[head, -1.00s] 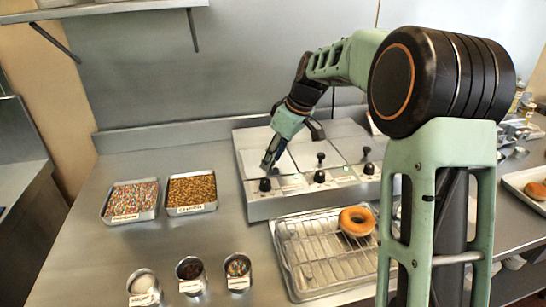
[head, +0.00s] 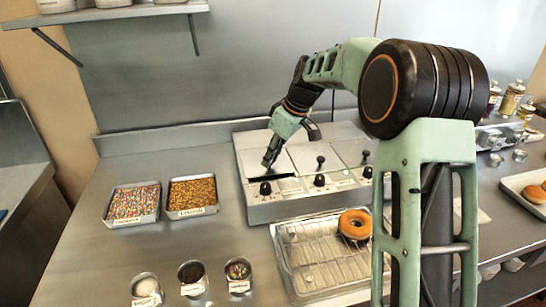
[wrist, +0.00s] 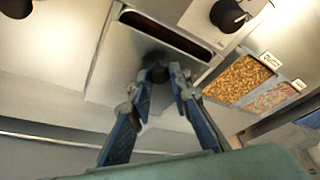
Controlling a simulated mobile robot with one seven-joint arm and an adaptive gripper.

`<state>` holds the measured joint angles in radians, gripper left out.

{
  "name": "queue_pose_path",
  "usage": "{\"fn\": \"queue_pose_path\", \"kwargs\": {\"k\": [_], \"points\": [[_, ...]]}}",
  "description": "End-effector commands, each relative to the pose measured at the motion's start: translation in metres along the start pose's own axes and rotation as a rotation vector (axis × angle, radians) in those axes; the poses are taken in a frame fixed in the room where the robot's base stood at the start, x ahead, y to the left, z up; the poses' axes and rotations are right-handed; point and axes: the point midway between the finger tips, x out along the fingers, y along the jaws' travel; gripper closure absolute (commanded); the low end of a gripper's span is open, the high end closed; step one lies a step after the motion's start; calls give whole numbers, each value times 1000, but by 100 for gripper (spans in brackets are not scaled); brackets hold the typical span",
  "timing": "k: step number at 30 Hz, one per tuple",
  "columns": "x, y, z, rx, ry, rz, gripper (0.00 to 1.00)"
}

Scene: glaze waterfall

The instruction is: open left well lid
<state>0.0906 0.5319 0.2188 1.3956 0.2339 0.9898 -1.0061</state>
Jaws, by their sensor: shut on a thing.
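The left well lid (head: 252,152) is a flat metal plate on the left of the metal well unit (head: 300,208). It is slid back a little, and a dark slot (head: 272,178) shows along its front edge. The wrist view shows the lid (wrist: 112,85) and the slot (wrist: 168,36) too. My gripper (head: 268,163) is over the left lid. In the wrist view, my gripper (wrist: 158,84) is shut on the lid's dark handle (wrist: 157,73), which is partly hidden between the fingertips. What lies inside the well is too dark to tell.
Black control knobs (head: 319,180) line the unit's front. Two topping trays (head: 192,212) stand to the left. A wire rack tray (head: 325,262) with a donut (head: 355,224) sits in front. Small cups (head: 191,290) stand at the front left.

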Motion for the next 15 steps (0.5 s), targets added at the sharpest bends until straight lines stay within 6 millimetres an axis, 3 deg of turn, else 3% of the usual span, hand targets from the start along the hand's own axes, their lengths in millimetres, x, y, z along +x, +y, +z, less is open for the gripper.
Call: {"fn": "queue_pose_path", "kwargs": {"k": [15], "points": [[13,52,-52,-1,4,1,100]]}}
